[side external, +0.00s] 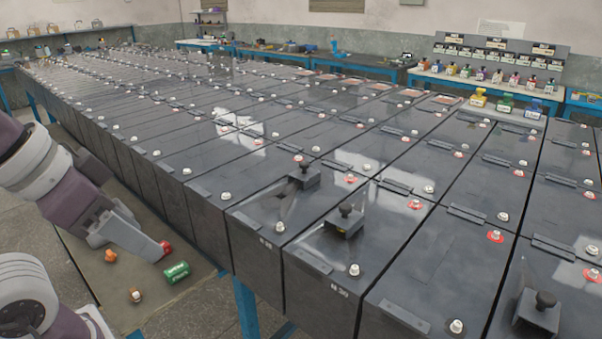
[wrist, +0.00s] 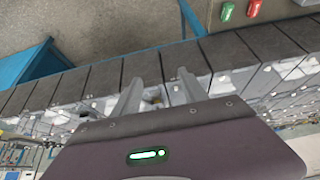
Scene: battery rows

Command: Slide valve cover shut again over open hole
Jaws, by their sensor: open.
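Black sliding valve covers with knobs sit on the near battery tops in the side view: one at the back (side external: 304,176), one in the middle (side external: 344,222) and one at the lower right (side external: 537,314). A dark strip lies in front of the back cover; I cannot tell whether it is an open hole. My gripper (side external: 150,246) hangs at the left, beside the battery row and apart from all three covers. In the wrist view my gripper (wrist: 158,80) has its two grey fingers spread, with nothing held between them.
Long rows of dark batteries (side external: 200,130) with raised terminals fill the bench. Shelves with bottles (side external: 490,76) stand at the back.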

